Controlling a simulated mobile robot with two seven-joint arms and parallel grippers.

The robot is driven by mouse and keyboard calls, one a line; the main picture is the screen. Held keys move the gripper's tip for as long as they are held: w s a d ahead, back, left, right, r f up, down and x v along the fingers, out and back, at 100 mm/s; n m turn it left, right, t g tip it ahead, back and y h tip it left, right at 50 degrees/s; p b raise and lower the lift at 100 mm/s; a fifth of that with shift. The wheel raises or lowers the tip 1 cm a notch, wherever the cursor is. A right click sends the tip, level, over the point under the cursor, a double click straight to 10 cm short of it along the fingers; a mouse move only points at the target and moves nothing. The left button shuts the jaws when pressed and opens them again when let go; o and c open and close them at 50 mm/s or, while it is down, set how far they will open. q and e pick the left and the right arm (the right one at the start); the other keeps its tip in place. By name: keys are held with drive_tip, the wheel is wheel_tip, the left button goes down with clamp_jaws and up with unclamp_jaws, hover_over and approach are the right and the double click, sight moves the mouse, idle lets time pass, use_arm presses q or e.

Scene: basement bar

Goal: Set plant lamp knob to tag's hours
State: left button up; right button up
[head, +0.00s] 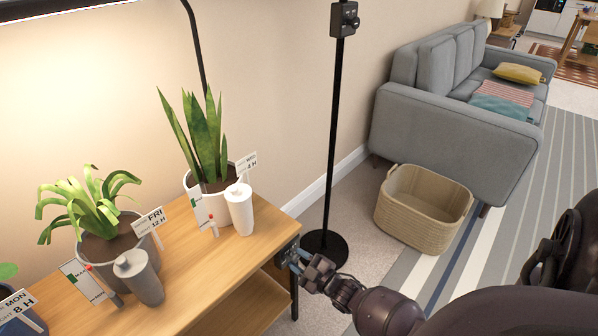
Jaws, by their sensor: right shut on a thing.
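The lit plant lamp (70,8) hangs over the wooden table at top left. Three white tags show by the plants: one reads MON and 8 H (16,305), one FRI and 12 H (148,222), and one by the tall plant ends in 4 H (245,163), its day too small to read surely. My left gripper is out of view.
Pots, a grey bottle (139,277) and a white bottle (240,208) crowd the wooden table (200,270). A black pole (334,130) with a small box (344,18) stands behind my gripper. A wicker basket (425,210) and grey sofa (450,130) are to the right.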

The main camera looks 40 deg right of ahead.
drive_tip(key=o, duration=0.9)
drive_tip(key=shift+s, duration=0.65)
use_arm(q)
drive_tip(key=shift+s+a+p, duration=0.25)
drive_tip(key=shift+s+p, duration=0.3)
drive_tip(key=shift+p, duration=0.3)
use_arm(e)
drive_tip(key=shift+s+d, duration=0.2)
drive_tip(key=shift+s, duration=2.2)
drive_tip(key=shift+s+d, duration=0.2)
drive_tip(key=shift+s, duration=2.2)
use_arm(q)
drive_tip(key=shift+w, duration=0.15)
